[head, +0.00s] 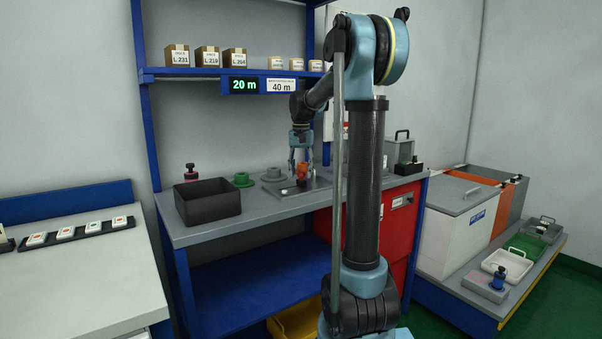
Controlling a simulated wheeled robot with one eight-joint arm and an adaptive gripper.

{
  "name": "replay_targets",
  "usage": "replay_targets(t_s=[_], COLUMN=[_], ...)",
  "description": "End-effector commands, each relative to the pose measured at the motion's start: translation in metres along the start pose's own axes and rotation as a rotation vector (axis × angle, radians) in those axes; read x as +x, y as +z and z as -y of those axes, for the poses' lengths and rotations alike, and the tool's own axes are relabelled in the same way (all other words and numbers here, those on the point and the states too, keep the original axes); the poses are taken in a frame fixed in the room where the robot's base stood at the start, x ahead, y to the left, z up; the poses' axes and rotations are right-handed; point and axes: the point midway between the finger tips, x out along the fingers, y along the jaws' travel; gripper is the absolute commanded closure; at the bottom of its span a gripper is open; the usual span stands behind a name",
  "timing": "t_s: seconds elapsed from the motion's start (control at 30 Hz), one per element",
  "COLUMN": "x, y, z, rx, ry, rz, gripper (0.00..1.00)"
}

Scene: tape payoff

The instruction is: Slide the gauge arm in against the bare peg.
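My gripper (301,165) points down over a grey metal plate (318,185) on the workbench. Its two fingers look spread apart, with a small orange part (302,171) at or just below the fingertips. Whether they touch it cannot be told at this size. The orange part stands on the plate; I cannot tell whether it belongs to the gauge arm. A grey round hub or spool (272,174) sits at the plate's left. The gauge arm and the bare peg cannot be made out clearly. My arm column hides the right part of the bench.
A dark open bin (207,209) stands at the bench's front left. Behind it are a green spool (242,180) and a dark bottle with a pink band (191,172). A blue shelf (195,71) with small boxes and a "20 m" display (244,86) hangs above.

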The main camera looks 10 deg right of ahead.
Motion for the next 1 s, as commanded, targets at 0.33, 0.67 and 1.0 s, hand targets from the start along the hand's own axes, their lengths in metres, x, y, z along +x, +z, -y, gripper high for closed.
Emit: replay_targets(t_s=[0.33,0.67,1.0], x=[-0.016,-0.076,-0.115], y=[0.0,-0.001,-0.001], z=[0.0,0.0,0.0], rx=[0.0,0.0,0.0], ry=[0.0,0.0,0.0], rz=[0.0,0.001,0.001], gripper=[0.56,0.56,0.56])
